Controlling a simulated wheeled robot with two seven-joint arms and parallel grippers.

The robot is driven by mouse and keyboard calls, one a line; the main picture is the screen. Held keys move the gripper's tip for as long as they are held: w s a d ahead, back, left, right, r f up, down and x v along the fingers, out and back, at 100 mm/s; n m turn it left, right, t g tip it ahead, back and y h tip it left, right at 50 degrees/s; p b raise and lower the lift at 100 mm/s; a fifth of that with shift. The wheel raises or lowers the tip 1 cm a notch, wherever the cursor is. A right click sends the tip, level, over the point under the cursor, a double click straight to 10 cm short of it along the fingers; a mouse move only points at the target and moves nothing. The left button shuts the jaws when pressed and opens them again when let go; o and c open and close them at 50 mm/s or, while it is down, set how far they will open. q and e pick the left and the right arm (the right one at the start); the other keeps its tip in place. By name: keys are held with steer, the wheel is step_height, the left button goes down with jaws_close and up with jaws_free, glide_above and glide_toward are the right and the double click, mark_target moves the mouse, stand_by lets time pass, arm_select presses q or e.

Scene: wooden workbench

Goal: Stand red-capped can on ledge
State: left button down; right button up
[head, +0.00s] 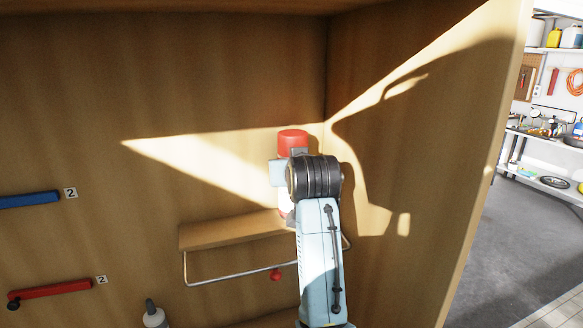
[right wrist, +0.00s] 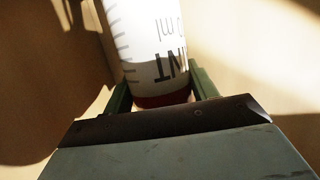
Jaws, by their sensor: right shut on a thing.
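The can (head: 292,141) has a red cap and a white body and is upright, above or at the right end of the wooden ledge (head: 235,232). My right gripper (head: 284,172) is shut on the can; its arm comes up from below and hides much of the can's body. I cannot tell whether the can's base touches the ledge. In the right wrist view the white can (right wrist: 148,40), with black print and a red band, sits between the two fingers of my right gripper (right wrist: 160,92).
A wire rail (head: 235,277) with a red knob (head: 276,275) hangs under the ledge. A blue bar (head: 30,200) and a red bar (head: 50,291) are on the back panel at left. A wooden side wall (head: 430,150) closes the right.

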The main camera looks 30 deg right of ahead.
steer(key=o, duration=1.2)
steer(key=shift+o, duration=0.2)
steer(key=b+v, duration=0.2)
steer(key=v, duration=1)
steer(key=shift+r, duration=0.15)
